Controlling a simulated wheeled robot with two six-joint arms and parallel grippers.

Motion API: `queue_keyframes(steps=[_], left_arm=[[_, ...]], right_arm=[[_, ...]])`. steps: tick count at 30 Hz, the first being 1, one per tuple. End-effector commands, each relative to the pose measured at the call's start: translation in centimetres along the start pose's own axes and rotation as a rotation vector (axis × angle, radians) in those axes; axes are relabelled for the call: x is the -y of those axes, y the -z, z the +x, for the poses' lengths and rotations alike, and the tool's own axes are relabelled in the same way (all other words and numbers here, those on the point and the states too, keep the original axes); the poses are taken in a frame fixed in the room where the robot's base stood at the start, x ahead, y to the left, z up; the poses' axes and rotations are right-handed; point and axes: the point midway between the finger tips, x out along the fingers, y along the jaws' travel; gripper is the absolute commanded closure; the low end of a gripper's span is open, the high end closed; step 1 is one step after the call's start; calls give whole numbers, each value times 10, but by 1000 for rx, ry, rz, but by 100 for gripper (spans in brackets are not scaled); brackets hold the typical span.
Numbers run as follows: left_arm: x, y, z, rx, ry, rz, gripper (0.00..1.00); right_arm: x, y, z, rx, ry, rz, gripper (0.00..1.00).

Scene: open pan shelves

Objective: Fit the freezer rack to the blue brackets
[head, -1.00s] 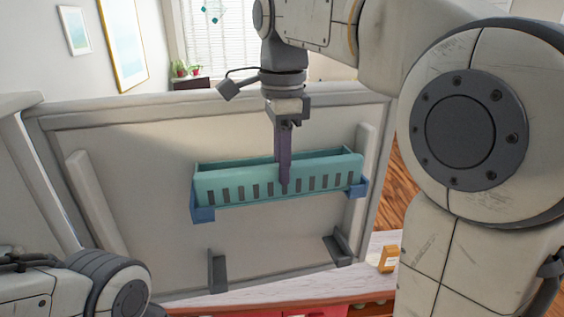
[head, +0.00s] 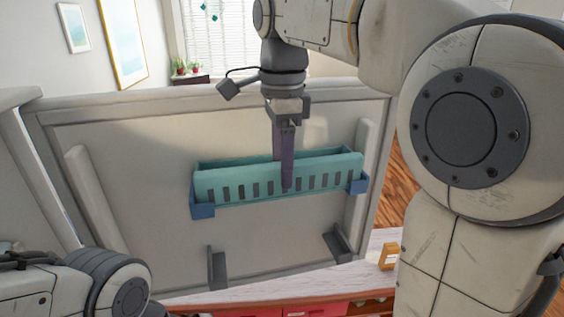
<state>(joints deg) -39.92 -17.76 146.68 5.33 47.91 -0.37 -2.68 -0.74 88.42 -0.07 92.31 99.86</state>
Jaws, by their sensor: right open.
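The teal freezer rack (head: 235,187) is a long slotted tray on the pale panel in the head view. Its left end sits at a blue bracket (head: 202,211) and its right end at another blue bracket (head: 358,186). My right gripper (head: 287,188) points down at the middle of the rack, with a purple finger in front of its slotted face. The jaws are open; the far finger is hidden. My left arm shows at the lower left, but its gripper is out of view.
Two dark grey brackets (head: 217,269) and (head: 338,243) stand lower on the panel, below the rack, with bare panel between. Pale rails (head: 95,200) run along the panel's sides. A small orange-yellow object (head: 389,256) stands on the white surface at the lower right.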

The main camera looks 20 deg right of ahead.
Motion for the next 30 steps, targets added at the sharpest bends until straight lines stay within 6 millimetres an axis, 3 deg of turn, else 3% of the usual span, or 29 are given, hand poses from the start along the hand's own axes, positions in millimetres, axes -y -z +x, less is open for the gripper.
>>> queue_keyframes(steps=[11, 30], left_arm=[[0, 0, -2, 0, 0, 2, 50], [-2, 2, -28, 0, 0, -1, 50]], right_arm=[[0, 0, -2, 0, 1, 0, 38], [0, 0, -28, 0, 1, 0, 38]])
